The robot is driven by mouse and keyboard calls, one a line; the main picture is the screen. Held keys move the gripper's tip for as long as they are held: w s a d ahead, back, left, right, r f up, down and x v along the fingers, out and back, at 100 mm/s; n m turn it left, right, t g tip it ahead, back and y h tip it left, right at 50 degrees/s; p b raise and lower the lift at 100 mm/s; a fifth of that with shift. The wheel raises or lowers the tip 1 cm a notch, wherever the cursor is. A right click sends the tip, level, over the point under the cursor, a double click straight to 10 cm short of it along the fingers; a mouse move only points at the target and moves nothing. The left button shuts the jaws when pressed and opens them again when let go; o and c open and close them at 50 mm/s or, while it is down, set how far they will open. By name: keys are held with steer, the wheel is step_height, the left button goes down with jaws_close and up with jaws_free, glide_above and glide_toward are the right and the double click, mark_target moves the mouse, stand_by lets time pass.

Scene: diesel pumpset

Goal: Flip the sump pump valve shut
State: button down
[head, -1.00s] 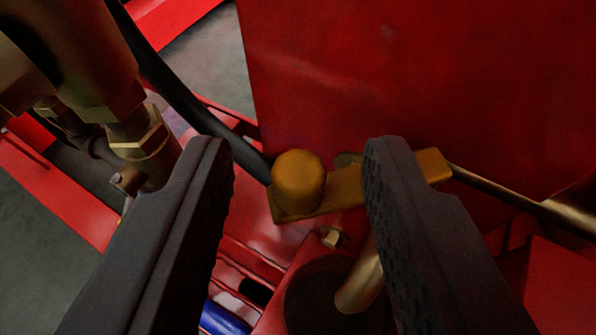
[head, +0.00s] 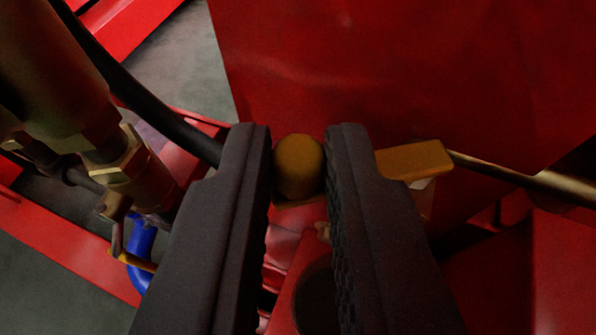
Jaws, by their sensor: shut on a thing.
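The valve's yellow lever has a rounded yellow knob (head: 299,166) at its left end. The knob sits between the two dark fingers of my gripper (head: 298,170), near their tips. The fingers are shut on it from left and right. The lever's flat yellow bar (head: 414,160) comes out to the right of the right finger. The middle of the bar is hidden behind that finger. The valve body below is mostly hidden by the fingers.
A large red panel (head: 410,70) stands close behind the lever. A brass fitting (head: 125,160) and a black hose (head: 150,105) are at left. A blue pipe (head: 140,255) is at lower left. A thin metal rod (head: 510,178) runs at right.

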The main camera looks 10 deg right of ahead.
steer(key=shift+w+a+f+m+g+h+p, duration=0.1)
steer(key=shift+w+a+m+g+h+p, duration=0.1)
steer(key=shift+w+m+g+h, duration=0.65)
steer(key=shift+w+a+r+m+g+h+p, duration=0.1)
steer(key=shift+w+a+m+g+h+p, duration=0.2)
steer(key=shift+m+h, duration=1.05)
steer(key=shift+w+a+f+m+g+h+p, duration=0.1)
steer(key=shift+w+m+g+h, duration=0.5)
steer(key=shift+m+h, duration=0.45)
steer(key=shift+d+g, duration=0.1)
steer(key=shift+g, duration=0.15)
steer(key=shift+w+m+h, duration=0.15)
steer(key=shift+m+h, duration=0.1)
steer(key=shift+h, duration=0.1)
steer(key=c, duration=1.4)
jaws_free()
steer(key=shift+d, duration=0.15)
steer(key=shift+s, duration=0.2)
